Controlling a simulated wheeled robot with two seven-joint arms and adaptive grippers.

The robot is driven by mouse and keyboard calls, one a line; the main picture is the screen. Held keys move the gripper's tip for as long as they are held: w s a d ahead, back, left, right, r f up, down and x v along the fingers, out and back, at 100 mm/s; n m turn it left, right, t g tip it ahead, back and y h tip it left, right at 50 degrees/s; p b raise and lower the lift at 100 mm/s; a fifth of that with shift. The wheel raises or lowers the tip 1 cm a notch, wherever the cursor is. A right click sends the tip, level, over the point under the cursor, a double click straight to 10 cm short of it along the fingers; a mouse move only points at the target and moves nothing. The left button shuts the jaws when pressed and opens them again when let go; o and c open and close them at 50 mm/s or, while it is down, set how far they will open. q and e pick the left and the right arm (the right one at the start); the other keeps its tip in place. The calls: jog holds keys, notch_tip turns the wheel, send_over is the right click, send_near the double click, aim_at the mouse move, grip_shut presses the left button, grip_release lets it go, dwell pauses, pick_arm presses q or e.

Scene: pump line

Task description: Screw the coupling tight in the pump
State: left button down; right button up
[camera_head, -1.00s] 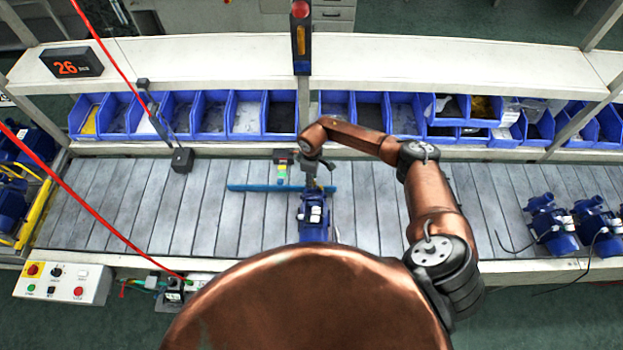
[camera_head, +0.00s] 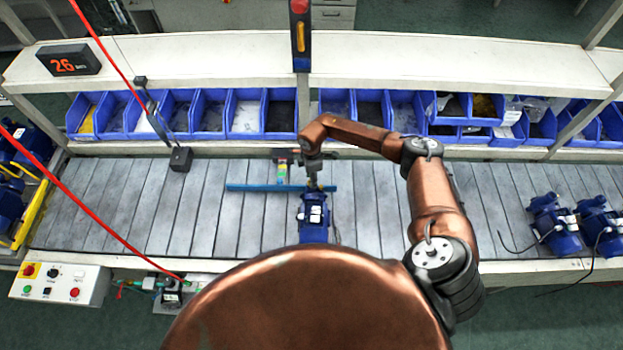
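A blue pump (camera_head: 313,215) stands on the slatted conveyor in front of me, its lower end cut off by my own body. My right arm reaches in from the right and bends down over the pump's far end. My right gripper (camera_head: 313,181) points down there, small and partly hidden by its own wrist. A small brassy piece, possibly the coupling, shows at its tip at the top of the pump. I cannot tell whether the fingers are closed on it. My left gripper is not in view.
A blue bar (camera_head: 255,188) lies across the conveyor behind the pump. Blue bins (camera_head: 245,115) line the back under a white shelf (camera_head: 200,58). More blue pumps (camera_head: 555,225) stand at the right. A control box (camera_head: 60,284) sits front left. Red hoses hang at left.

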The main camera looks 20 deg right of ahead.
jog(key=shift+f+n+b, duration=0.1)
jog(key=shift+n+b, duration=0.35)
jog(key=shift+n, duration=1.25)
jog(key=shift+n+b, duration=0.85)
jog(key=shift+n, duration=0.85)
